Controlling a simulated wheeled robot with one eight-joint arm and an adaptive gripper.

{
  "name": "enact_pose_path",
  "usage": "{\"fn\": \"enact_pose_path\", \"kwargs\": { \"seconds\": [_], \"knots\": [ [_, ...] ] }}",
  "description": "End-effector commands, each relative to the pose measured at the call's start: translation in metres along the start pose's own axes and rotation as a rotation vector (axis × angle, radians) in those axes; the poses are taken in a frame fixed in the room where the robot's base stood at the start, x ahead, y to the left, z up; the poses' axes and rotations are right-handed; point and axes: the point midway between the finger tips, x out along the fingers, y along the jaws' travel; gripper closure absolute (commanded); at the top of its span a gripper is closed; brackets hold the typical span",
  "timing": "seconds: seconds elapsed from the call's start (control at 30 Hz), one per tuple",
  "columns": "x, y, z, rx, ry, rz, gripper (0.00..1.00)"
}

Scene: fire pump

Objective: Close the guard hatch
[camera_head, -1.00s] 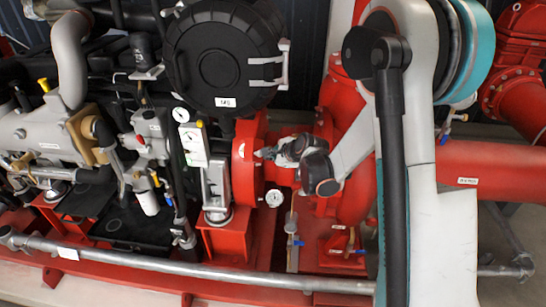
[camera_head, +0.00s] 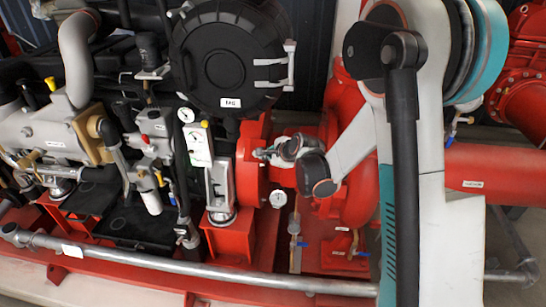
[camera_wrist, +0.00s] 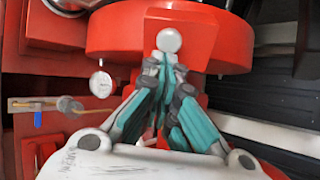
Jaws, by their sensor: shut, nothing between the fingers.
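A red rounded guard (camera_head: 250,165) stands at the middle of the pump set in the head view. In the wrist view its red curved body (camera_wrist: 120,38) fills the top middle and carries a round white knob (camera_wrist: 169,40). I take this red part to be the guard hatch; its hinge and how far it stands open cannot be told. My gripper (camera_wrist: 166,68) is shut and empty, its fingertips just below the knob in the picture. Whether they touch it is unclear. In the head view my gripper (camera_head: 261,153) is at the guard's right side.
A pressure gauge (camera_head: 278,199) hangs right of the guard, low down. A black round housing (camera_head: 228,58) sits above it. A grey rail (camera_head: 200,272) runs along the front. A red pipe (camera_head: 490,170) lies at the right.

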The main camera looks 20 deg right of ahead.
Motion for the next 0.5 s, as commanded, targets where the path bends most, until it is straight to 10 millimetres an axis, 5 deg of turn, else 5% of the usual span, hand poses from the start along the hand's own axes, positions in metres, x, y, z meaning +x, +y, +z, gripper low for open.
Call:
{"fn": "enact_pose_path", "kwargs": {
  "seconds": [0.5],
  "knots": [
    [0.005,0.004,0.029,0.004,0.192,-0.029,1.00]
  ]
}}
